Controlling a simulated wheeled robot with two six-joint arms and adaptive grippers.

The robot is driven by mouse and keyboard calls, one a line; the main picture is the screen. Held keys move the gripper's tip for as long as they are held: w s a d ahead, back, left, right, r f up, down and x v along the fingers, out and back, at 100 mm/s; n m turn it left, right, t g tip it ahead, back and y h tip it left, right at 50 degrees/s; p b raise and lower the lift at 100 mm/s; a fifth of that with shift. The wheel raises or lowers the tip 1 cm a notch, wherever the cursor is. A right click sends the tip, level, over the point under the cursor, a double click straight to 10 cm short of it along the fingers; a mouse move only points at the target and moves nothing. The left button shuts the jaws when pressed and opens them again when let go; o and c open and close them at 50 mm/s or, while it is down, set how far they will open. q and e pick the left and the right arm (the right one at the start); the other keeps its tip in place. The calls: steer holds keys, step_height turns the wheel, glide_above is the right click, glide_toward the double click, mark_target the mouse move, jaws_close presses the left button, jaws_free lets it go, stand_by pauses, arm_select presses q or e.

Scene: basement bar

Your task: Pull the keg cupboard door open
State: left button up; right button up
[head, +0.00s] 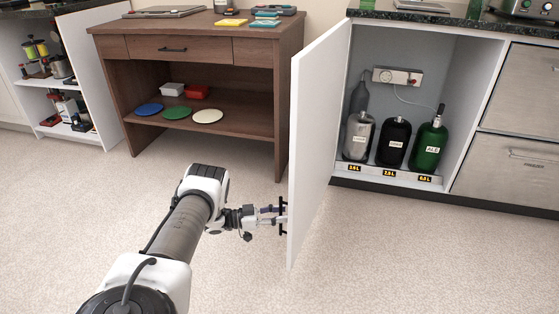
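The white keg cupboard door (313,130) stands wide open, swung out toward me on its left side. Its black bar handle (284,232) is on the outer face, near the free edge. My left gripper (276,214) is at this handle, its fingers closed around the bar's middle, which they partly hide. The open cupboard (455,80) shows a silver keg (358,138), a black keg (393,143) and a green keg (428,148) standing upright on its floor. My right gripper is not in view.
A brown wooden desk (206,58) stands left of the door, with coloured plates on its lower shelf (225,105). Steel drawers (518,110) are right of the cupboard. A white open shelf unit (88,60) is at far left. The carpet (400,260) in front is clear.

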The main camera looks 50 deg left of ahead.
arm_select(q)
steer(key=v, duration=1.2)
stand_by(0.3)
